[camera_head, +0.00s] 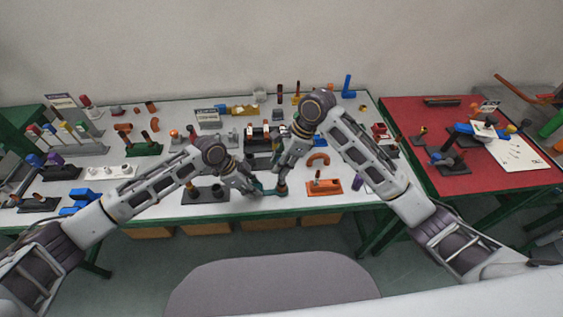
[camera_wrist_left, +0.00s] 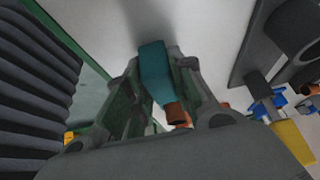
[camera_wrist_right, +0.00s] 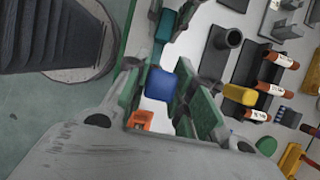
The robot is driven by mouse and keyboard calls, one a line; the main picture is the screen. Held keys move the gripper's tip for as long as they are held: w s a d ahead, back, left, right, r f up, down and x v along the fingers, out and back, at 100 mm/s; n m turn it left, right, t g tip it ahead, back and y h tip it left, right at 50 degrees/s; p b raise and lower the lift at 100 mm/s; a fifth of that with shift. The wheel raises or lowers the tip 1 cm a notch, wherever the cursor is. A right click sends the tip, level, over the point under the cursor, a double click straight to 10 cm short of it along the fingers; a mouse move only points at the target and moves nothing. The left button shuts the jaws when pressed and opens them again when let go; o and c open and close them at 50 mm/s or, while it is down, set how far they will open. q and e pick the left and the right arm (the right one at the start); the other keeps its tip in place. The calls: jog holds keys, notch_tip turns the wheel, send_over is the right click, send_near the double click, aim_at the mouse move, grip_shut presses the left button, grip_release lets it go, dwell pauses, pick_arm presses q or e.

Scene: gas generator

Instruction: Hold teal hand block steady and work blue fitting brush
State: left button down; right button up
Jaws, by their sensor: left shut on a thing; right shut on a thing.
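The teal hand block (camera_wrist_left: 153,70) sits between the fingers of my left gripper (camera_wrist_left: 155,92), which is shut on it. A copper-coloured cylinder (camera_wrist_left: 177,114) shows just below it there. The teal block also shows at the top of the right wrist view (camera_wrist_right: 166,25). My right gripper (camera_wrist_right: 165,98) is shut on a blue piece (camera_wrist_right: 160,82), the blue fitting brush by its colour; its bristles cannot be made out. In the head view my left gripper (camera_head: 254,186) and right gripper (camera_head: 280,165) are close together over the white table's front edge, largely hiding both pieces.
An orange tray (camera_head: 324,187) lies right of the grippers, and a dark base with round posts (camera_head: 205,193) lies left. Several fixtures and tools crowd the white table (camera_head: 175,207) behind. A red table (camera_head: 440,185) stands at right.

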jog(key=shift+f, duration=1.15)
jog(key=shift+n, duration=0.3)
jog(key=shift+r+n+g, duration=0.1)
jog(key=shift+n+g, duration=0.4)
jog(key=shift+n, duration=0.6)
jog(key=shift+n+g+h, duration=0.4)
jog(key=shift+n+g, duration=0.3)
jog(key=shift+n, duration=1.3)
